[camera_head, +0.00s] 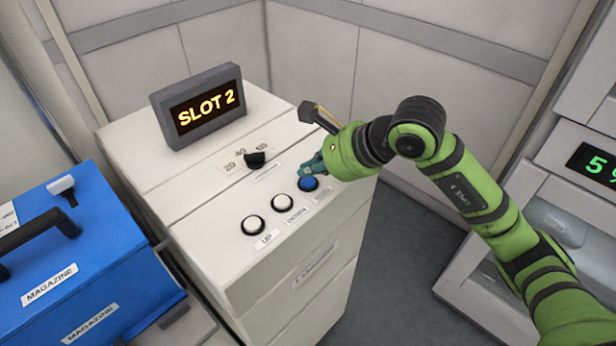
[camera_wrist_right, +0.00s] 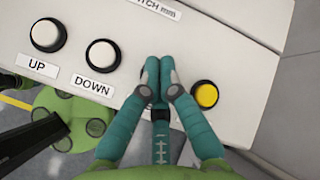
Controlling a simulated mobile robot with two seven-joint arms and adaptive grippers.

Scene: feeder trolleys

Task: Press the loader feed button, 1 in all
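A white loader cabinet (camera_head: 220,188) has a row of round buttons on its sloped top: white UP (camera_head: 253,225), white DOWN (camera_head: 282,202) and a blue button (camera_head: 308,184). The blue button's label is too small to read. My right gripper (camera_head: 312,170) is shut and empty, its teal fingertips at the blue button; I cannot tell whether they touch it. In the wrist view the fingertips (camera_wrist_right: 158,72) are together and cover the spot beside DOWN (camera_wrist_right: 102,55). A yellow button (camera_wrist_right: 205,95) shows to their right. My left gripper is not in view.
A display (camera_head: 200,104) reading SLOT 2 and a black rotary knob (camera_head: 256,159) stand on the cabinet. A blue magazine case (camera_head: 85,250) with a black handle is at the left. Another machine with a green display (camera_head: 592,166) stands at the right. Grey floor (camera_head: 400,260) lies between.

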